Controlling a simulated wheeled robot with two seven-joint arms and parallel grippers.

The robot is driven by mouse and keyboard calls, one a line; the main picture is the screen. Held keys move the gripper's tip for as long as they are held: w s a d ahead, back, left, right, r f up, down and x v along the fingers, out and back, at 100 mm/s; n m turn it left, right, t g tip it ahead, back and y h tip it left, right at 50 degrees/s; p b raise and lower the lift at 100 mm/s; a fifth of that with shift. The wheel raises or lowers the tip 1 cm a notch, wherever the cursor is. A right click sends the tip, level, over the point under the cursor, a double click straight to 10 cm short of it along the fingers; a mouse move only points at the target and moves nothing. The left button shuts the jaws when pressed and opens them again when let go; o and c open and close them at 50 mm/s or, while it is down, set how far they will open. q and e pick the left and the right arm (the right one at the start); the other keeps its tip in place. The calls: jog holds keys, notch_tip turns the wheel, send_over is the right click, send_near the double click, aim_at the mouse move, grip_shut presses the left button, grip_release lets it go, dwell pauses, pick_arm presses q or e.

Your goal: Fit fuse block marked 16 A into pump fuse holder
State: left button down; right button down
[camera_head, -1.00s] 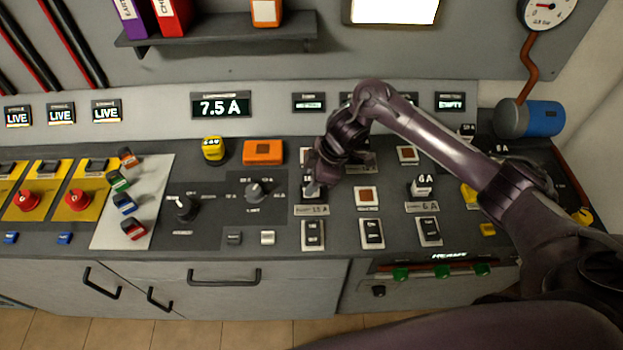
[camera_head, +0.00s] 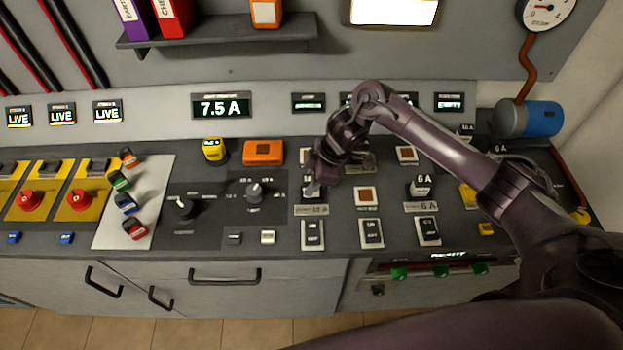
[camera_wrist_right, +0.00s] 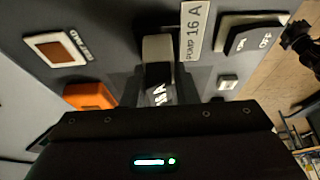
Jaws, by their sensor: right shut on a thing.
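My right gripper (camera_head: 313,188) is down at the panel, just behind the pump label (camera_head: 311,210). In the right wrist view it is shut on a fuse block (camera_wrist_right: 158,88), whose dark face carries white lettering ending in "A"; the number is not readable. The label beside it, reading "PUMP 16 A" (camera_wrist_right: 195,30), lies close to the block. The pump fuse holder is mostly hidden by the gripper and block. I cannot tell whether the block is seated in it. My left gripper is not in view.
A fuse block marked 6 A (camera_head: 420,186) stands to the right, and a rocker switch (camera_head: 313,235) sits in front of the pump label. An orange box (camera_head: 263,152) and a yellow piece (camera_head: 213,149) lie behind and to the left.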

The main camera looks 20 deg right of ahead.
jog(key=shift+f+b, duration=0.4)
jog(key=shift+f, duration=0.2)
dwell(0.3)
jog(key=c, duration=1.4)
grip_release()
jog(key=p+v, duration=1)
jog(key=v, duration=0.1)
jog(key=shift+p, duration=0.35)
